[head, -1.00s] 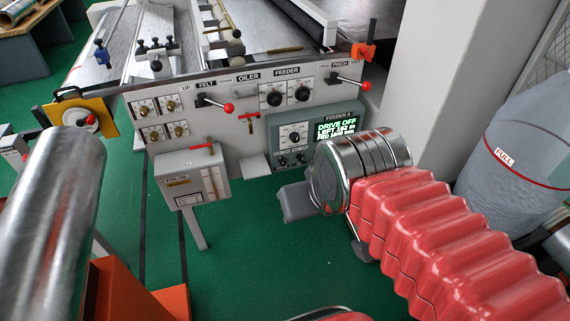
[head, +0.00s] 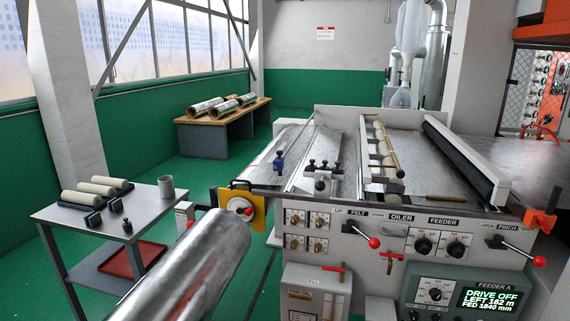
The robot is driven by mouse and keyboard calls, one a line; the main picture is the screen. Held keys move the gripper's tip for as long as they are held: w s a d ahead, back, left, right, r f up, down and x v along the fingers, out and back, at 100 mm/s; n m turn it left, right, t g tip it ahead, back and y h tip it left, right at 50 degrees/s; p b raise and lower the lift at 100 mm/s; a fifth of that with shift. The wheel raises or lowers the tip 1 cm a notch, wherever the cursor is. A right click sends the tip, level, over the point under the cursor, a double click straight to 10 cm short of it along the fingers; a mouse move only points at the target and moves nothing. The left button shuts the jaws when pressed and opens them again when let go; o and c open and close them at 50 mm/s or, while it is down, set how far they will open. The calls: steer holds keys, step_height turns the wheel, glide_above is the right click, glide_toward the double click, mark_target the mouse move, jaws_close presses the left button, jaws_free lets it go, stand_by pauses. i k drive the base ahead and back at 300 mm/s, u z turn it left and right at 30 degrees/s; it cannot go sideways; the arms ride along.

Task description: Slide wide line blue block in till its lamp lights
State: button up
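A small blue block (head: 279,161) sits on the slanted metal bed at the left of the feeder machine, by a thin cross rail. It is too small to read a label or tell whether it is the wide line one. Several dark clamp-like blocks with round knobs (head: 320,180) stand on the rail to its right. I cannot make out a lit lamp beside the blue block. My gripper is not in this view, so whether it is open or shut is hidden.
The machine front has a red-knobbed felt lever (head: 374,242), another lever (head: 539,261) and a lit panel (head: 489,298) reading DRIVE OFF. A large silver cylinder (head: 190,275) fills the lower left foreground. A grey side table (head: 75,221) stands left. Green floor shows behind it.

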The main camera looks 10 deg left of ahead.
mark_target(279, 162)
steer(key=z, duration=0.15)
steer(key=i, duration=1.45)
steer(key=u, duration=2.05)
